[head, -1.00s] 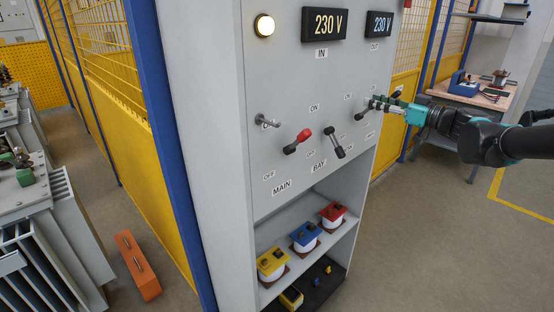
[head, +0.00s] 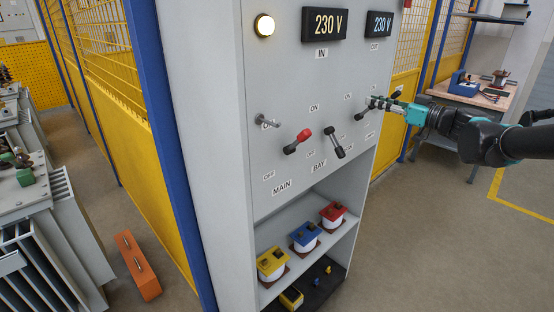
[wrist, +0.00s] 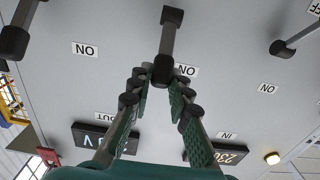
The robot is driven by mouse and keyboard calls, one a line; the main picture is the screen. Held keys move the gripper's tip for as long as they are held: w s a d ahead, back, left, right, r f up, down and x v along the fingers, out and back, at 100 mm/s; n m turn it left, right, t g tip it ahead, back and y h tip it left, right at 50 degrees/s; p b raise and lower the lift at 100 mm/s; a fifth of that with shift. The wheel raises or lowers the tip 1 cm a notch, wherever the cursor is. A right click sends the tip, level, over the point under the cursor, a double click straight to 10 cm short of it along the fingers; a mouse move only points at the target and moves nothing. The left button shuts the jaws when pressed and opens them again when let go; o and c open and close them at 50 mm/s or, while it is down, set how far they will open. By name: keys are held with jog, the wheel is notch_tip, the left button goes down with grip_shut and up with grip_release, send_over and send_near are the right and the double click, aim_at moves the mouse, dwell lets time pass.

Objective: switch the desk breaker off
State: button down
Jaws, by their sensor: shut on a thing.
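A grey breaker panel (head: 285,70) carries a row of levers. My gripper (head: 370,103) is at the panel's right side, its fingers shut on the handle of a breaker lever (head: 359,116). In the wrist view, which is upside down, the black handle end of this lever (wrist: 163,69) sits between my gripper's fingertips (wrist: 160,88), close to an ON label. In the head view the lever slants up toward my gripper. Its name label is hidden or too small to read, so I cannot confirm that it is the desk breaker.
Left of it are the BAY lever (head: 334,143) and the red-handled MAIN lever (head: 298,141). Another lever (wrist: 18,35) stands to the left in the wrist view. Two displays read 230 V, and a round lamp (head: 264,25) glows. Free floor lies right of the panel.

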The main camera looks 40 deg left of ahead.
jog(key=shift+f, duration=0.1)
dwell(0.4)
jog(key=shift+s+d+f, duration=0.1)
jog(key=shift+d+f, duration=0.65)
jog(key=shift+f, duration=0.05)
jog(key=shift+d+f, duration=0.3)
jog(key=shift+f, duration=0.3)
jog(key=shift+d+f, duration=0.2)
jog(key=shift+f, duration=0.25)
